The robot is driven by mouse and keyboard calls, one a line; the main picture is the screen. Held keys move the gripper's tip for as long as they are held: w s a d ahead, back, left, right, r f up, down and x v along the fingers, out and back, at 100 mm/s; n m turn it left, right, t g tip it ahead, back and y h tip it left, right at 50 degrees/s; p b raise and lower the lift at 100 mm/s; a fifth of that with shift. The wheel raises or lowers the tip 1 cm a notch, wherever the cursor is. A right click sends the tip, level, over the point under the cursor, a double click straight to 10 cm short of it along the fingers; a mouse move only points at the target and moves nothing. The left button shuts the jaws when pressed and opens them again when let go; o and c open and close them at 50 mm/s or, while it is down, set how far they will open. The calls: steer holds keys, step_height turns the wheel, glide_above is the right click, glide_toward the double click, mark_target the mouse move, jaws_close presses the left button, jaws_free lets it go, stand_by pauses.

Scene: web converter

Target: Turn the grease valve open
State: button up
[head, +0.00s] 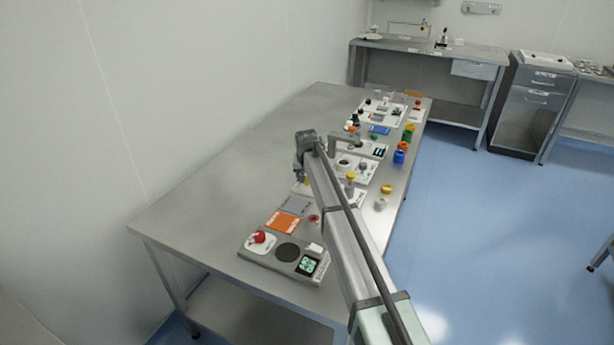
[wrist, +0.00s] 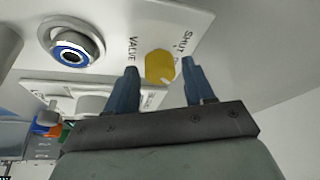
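The grease valve is a yellow rounded knob (wrist: 158,66) on a white panel (wrist: 105,12) in the wrist view. The panel is printed "VALVE" to the knob's left and "SHUT" to its upper right. My gripper (wrist: 159,68) is open, with one blue-grey finger on each side of the knob in the picture. I cannot tell whether either finger touches it. In the head view my gripper (head: 300,176) points down over the bench, mostly hidden by my arm. A small yellow spot (head: 307,181) shows beside it, too small to identify surely.
A metal ring with a blue insert (wrist: 70,54) sits left of the knob. On the steel bench (head: 215,185), a panel with a red button (head: 259,237) stands at the near end. Several panels and coloured containers, including a blue one (head: 400,155), stand farther back. The bench's left side is clear.

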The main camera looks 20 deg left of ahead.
steer(key=shift+o, duration=0.4)
steer(key=v, duration=1.3)
steer(key=shift+s+r, duration=0.2)
steer(key=shift+r, duration=0.15)
steer(key=shift+d, duration=0.1)
